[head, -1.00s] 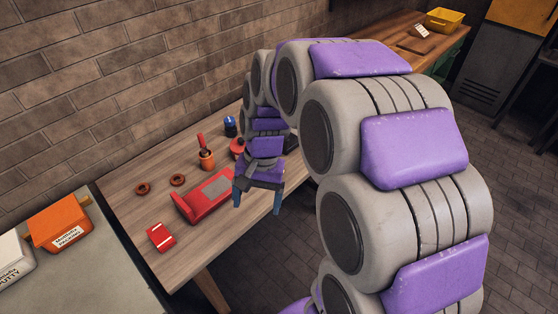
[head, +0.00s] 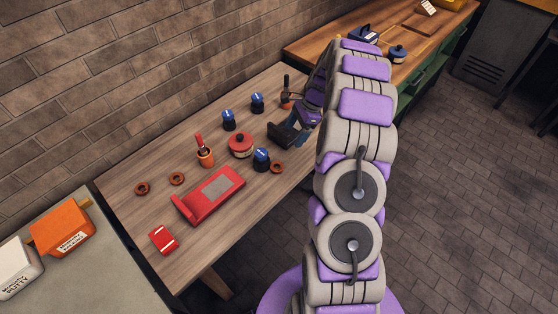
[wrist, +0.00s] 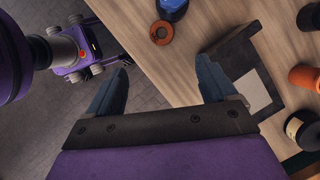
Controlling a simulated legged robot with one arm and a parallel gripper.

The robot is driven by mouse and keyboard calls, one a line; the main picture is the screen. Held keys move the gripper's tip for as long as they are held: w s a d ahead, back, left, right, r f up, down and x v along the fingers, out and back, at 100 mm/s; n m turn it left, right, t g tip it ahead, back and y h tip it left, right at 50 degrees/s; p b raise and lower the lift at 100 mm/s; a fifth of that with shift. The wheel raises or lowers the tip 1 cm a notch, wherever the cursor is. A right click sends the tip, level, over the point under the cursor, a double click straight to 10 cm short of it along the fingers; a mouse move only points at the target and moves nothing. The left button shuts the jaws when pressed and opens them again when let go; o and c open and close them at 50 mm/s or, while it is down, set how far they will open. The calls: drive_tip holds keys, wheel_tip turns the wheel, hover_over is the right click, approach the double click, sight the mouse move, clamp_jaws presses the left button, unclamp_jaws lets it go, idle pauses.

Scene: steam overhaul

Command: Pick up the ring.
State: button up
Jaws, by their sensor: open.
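Several brown rings lie flat on the wooden table. One ring (head: 277,167) lies near the front edge beside a blue-topped jar; a ring (wrist: 162,32) beside a blue-topped object, which looks like the same one, shows in the wrist view. Two more rings, the left one (head: 142,188) and the right one (head: 177,178), lie at the table's left end. My gripper (wrist: 163,68) is open with nothing between its blue fingers. The ring in the wrist view lies beyond the fingertips, apart from them. In the head view my arm partly hides the gripper.
A black holder (wrist: 238,58) with a pale label is close by the right finger. A blue-topped jar (head: 261,158), a red pot (head: 240,145), a red holder (head: 209,194) and an orange cup (head: 205,157) stand on the table (head: 130,210). A workbench (head: 300,48) is behind.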

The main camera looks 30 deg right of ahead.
drive_tip(key=b, duration=0.4)
approach(276, 169)
drive_tip(key=x, duration=0.6)
drive_tip(key=shift+w+a+f, duration=0.1)
drive_tip(key=shift+f, duration=0.15)
drive_tip(key=shift+c, duration=0.5)
drive_tip(key=c, duration=1.2)
